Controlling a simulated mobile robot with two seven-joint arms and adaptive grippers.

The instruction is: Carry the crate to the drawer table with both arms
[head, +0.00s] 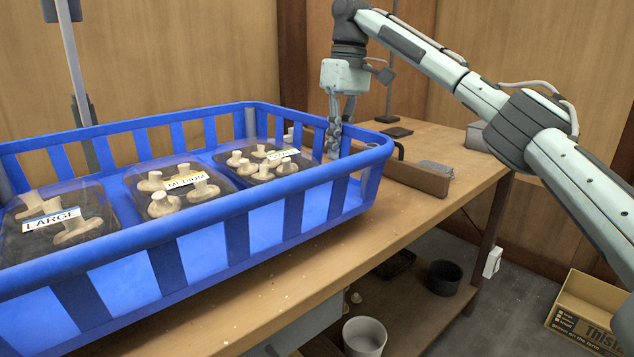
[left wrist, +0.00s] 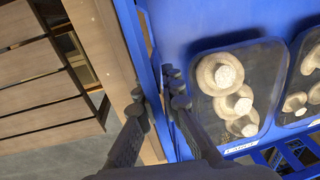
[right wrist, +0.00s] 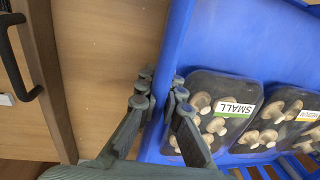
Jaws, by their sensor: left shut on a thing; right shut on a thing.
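The blue crate (head: 210,212) spans the left and middle of the head view, over the wooden table (head: 440,145). I cannot tell whether it touches the tabletop. It holds dark trays of mushrooms labelled LARGE (head: 60,222), MEDIUM (head: 185,183) and SMALL (right wrist: 220,95). My right gripper (head: 335,140) is shut on the crate's wall at its far right end; its fingers straddle the wall in the right wrist view. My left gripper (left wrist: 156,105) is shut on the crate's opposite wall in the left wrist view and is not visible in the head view.
A wooden piece with a dark handle (right wrist: 30,60) lies beside the crate's right end. A grey case (head: 436,168) is on the table. Below are a white bin (head: 364,337), a dark pot (head: 444,277) and a cardboard box (head: 590,310). Open floor lies right of the table.

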